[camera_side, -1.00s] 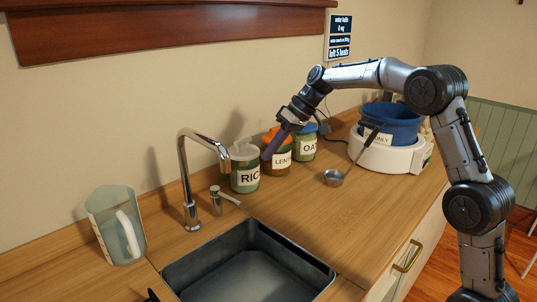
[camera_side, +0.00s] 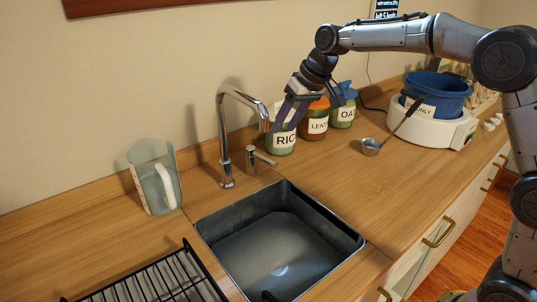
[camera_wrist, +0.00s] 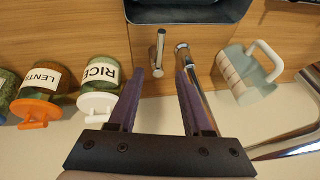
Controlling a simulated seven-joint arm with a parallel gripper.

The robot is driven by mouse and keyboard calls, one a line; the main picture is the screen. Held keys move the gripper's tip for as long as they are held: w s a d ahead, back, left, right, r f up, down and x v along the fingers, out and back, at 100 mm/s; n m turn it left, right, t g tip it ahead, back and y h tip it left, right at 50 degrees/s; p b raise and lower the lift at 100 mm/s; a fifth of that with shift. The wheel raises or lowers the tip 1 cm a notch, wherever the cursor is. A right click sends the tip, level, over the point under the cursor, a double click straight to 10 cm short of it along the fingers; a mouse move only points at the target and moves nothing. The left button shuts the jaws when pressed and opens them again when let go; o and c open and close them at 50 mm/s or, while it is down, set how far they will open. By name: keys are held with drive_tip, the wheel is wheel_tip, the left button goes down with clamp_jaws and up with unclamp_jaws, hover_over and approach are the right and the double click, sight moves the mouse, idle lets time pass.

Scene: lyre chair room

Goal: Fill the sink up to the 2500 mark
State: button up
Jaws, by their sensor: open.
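The dark grey sink (camera_side: 262,250) is set in the wooden counter. A pale drain shows on its floor; I see no running water and cannot read any 2500 mark. The chrome faucet (camera_side: 224,150) arches over the sink's back edge, and its short lever tap (camera_side: 252,160) stands to its right. My gripper (camera_side: 283,116) is open and empty, above the counter in front of the rice jar. In the wrist view, the lever (camera_wrist: 157,50) shows beyond the gap between my fingers (camera_wrist: 159,73), and the faucet (camera_wrist: 181,50) runs behind the right finger. The sink edge (camera_wrist: 190,14) is at the top.
A clear measuring jug (camera_side: 143,178) stands left of the faucet. Labelled jars of rice (camera_side: 281,148), lentils (camera_side: 314,130) and oats (camera_side: 342,117) line the wall. A black rack (camera_side: 150,285) is at front left.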

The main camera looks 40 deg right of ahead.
sight(262, 157)
drive_tip(key=x, duration=1.2)
drive_tip(key=shift+c, duration=0.3)
clamp_jaws()
drive_tip(key=shift+r, duration=0.1)
idle(0.8)
